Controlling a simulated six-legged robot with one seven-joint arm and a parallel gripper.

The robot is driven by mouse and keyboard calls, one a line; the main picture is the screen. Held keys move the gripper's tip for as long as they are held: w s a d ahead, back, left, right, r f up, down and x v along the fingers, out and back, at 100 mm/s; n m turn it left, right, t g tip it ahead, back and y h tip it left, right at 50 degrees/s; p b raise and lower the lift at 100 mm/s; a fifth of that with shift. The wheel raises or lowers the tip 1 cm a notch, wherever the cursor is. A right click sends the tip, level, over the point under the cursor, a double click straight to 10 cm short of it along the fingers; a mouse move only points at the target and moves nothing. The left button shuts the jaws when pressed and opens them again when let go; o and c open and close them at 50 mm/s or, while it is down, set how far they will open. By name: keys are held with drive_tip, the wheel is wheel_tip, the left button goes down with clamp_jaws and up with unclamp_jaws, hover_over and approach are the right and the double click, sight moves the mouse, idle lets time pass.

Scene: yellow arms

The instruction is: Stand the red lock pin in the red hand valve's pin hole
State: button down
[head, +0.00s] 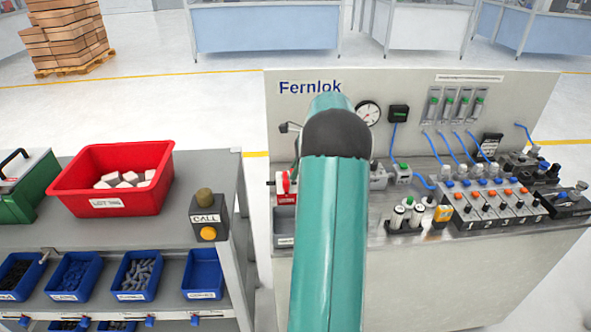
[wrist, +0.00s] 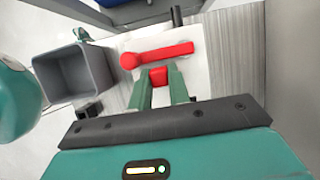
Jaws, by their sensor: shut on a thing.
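My gripper (wrist: 160,88) shows in the wrist view with its two green fingers shut on the red lock pin (wrist: 158,76), of which only a short red block shows between them. The red hand valve's lever (wrist: 165,54) lies just beyond the fingertips, across a white plate. Whether the pin touches the valve I cannot tell. The pin hole cannot be made out. In the head view the red hand valve (head: 286,184) shows at the bench's left end, partly covered by my teal arm, which also hides my gripper and the pin.
An open grey bin (wrist: 75,75) stands left of the fingers in the wrist view. The Fernlok panel (head: 400,90) rises behind the bench, with regulators and valves (head: 490,200) to the right. A side bench holds a red crate (head: 110,180) and a call button box (head: 209,218).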

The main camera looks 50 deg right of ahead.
drive_tip(key=shift+f, duration=1.05)
idle(0.4)
drive_tip(key=c, duration=1.2)
unclamp_jaws()
drive_tip(key=shift+c, duration=0.2)
wheel_tip(320, 180, up, 9)
